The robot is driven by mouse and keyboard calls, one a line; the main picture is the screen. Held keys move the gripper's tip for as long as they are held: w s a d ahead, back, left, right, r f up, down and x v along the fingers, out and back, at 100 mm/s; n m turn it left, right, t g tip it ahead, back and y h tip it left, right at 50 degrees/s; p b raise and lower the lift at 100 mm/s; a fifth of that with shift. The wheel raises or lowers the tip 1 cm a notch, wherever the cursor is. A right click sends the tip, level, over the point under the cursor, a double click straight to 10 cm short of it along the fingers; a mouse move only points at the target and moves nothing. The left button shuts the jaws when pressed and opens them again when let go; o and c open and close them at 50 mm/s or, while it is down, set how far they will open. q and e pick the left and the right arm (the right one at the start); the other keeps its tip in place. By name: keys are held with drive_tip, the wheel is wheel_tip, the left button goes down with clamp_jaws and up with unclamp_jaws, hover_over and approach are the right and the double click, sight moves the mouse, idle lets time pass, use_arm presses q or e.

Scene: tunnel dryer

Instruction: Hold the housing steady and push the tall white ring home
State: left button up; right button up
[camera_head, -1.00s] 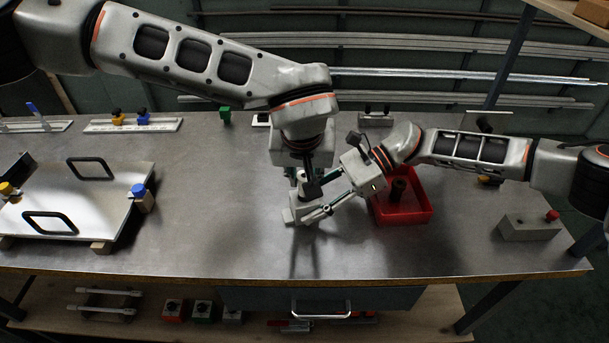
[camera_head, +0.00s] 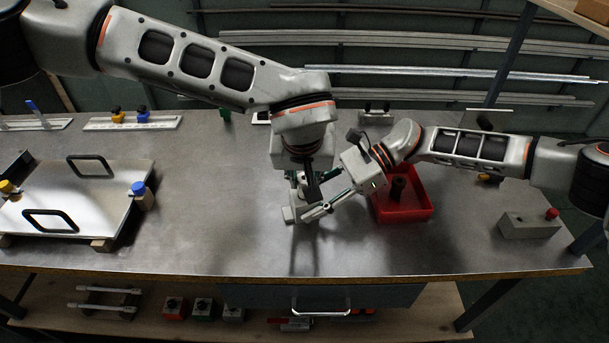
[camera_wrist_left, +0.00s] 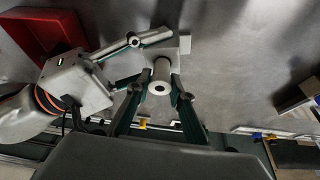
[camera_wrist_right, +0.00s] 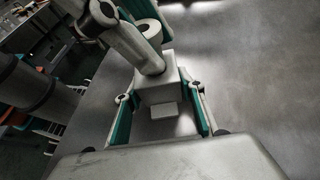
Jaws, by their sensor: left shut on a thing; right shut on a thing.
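The housing is a grey block (camera_head: 297,214) on the bench, low in the middle of the head view. It also shows in the right wrist view (camera_wrist_right: 157,88), with a smaller block on its near side. The tall white ring (camera_wrist_left: 160,86) stands upright at the housing, its round hole facing the left wrist camera. Its top also shows in the right wrist view (camera_wrist_right: 149,30). My left gripper (camera_wrist_left: 161,92) is shut on the ring from above. My right gripper (camera_wrist_right: 164,95) is shut on the housing from the side. The seat under the ring is hidden.
A red tray (camera_head: 402,212) with a dark cylindrical part (camera_head: 399,188) stands right of the housing, close to my right wrist. A metal plate with black handles (camera_head: 68,196) lies at the left. A grey box with a red button (camera_head: 529,226) is at the right. The bench between is clear.

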use_arm(q)
drive_tip(key=shift+f, duration=0.9)
drive_tip(key=o, duration=1.2)
drive_tip(key=shift+f, duration=0.1)
drive_tip(key=shift+c, duration=0.2)
drive_tip(key=v, duration=1.2)
